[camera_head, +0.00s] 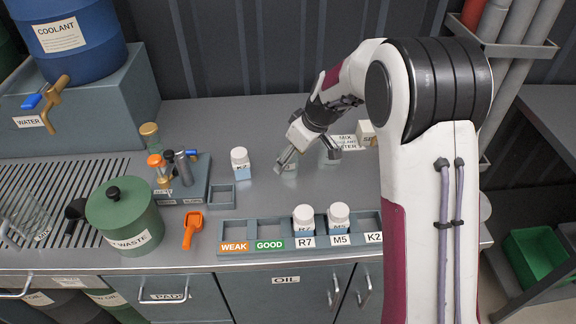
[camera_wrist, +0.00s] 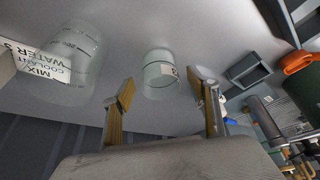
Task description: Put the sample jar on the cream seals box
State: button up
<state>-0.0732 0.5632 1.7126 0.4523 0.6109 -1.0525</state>
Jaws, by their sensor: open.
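A small clear jar with a small label, which looks like the sample jar (camera_wrist: 160,76), stands on the grey bench. In the wrist view it lies between and beyond the two fingertips of my gripper (camera_wrist: 162,88), which is open. In the head view the jar (camera_head: 289,168) shows faintly beneath my gripper (camera_head: 310,152). No grip on the jar shows. A small cream box, likely the seals box (camera_head: 366,132), stands at the back of the bench, partly hidden by my arm; its lettering is not readable.
A clear graduated beaker (camera_wrist: 72,62) stands near the jar, by a MIX COOLANT WATER card (camera_wrist: 42,66). A white-capped K2 bottle (camera_head: 240,163) stands left of my gripper. A rack (camera_head: 227,235) with R7 and M5 bottles lies in front. Bare bench lies between.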

jog(key=shift+x, duration=1.85)
jog(key=shift+w, duration=0.1)
jog(key=c, duration=1.4)
jog(key=shift+o, duration=0.2)
jog(key=shift+r, duration=0.15)
notch_tip(320, 180, up, 10)
